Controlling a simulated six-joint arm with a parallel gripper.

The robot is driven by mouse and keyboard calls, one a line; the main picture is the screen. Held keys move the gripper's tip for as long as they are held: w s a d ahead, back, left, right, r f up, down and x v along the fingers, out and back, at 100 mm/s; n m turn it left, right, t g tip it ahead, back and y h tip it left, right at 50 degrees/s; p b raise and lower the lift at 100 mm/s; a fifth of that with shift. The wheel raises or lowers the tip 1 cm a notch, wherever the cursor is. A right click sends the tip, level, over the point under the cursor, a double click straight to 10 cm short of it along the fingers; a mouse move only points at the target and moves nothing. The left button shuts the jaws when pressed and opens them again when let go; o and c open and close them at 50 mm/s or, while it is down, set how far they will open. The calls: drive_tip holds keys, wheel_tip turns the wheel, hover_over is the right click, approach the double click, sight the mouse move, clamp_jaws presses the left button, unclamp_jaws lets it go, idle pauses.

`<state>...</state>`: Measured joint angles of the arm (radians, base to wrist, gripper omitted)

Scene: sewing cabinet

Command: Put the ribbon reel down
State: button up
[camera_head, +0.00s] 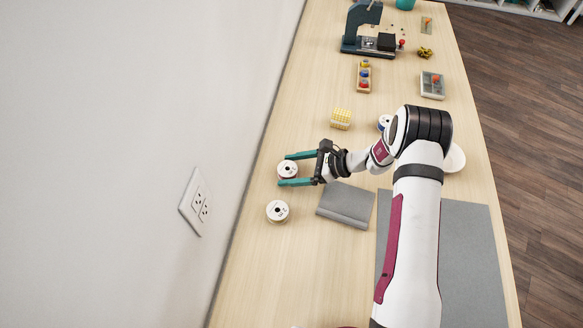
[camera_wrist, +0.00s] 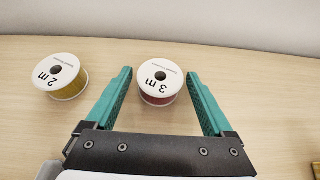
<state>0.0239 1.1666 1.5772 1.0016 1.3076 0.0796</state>
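A ribbon reel with a white top marked "3 m" and a red ribbon (camera_wrist: 160,84) stands upright on the table between my gripper's fingers. It also shows in the head view (camera_head: 288,169). My gripper (camera_wrist: 160,92) is open, with a visible gap between each teal finger and the reel. In the head view my gripper (camera_head: 290,169) points left, close to the wall. A second reel, marked "2 m" with yellow ribbon (camera_wrist: 64,80), stands upright to the left in the wrist view. It also shows in the head view (camera_head: 277,211), nearer the camera.
A grey folded cloth or case (camera_head: 345,203) lies right of the reels, and a large grey mat (camera_head: 470,250) beyond it. A block with yellow pegs (camera_head: 341,118) stands further back. A blue reel (camera_head: 384,122) is partly hidden by my arm. The wall is close on the left.

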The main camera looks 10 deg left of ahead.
drive_tip(key=shift+o, duration=0.2)
drive_tip(key=shift+r, duration=0.15)
drive_tip(key=v, duration=1.2)
drive_tip(key=s+a+r+n+g+h, duration=0.15)
drive_tip(key=s+r+n+h, duration=0.35)
drive_tip(key=s+r, duration=0.75)
drive_tip(key=s+d+r+n+h, duration=0.1)
drive_tip(key=s+d+n+h, duration=0.1)
drive_tip(key=s, duration=0.6)
drive_tip(key=s+d+r+n+h, duration=0.2)
drive_tip(key=s+d+n+h, duration=0.1)
drive_tip(key=s, duration=0.6)
drive_tip(key=d+n+t, duration=0.1)
drive_tip(key=n, duration=0.1)
drive_tip(key=shift+s+d+r+n, duration=0.2)
drive_tip(key=shift+r+n, duration=0.1)
drive_tip(key=shift+n, duration=0.1)
drive_tip(key=shift+o, duration=0.4)
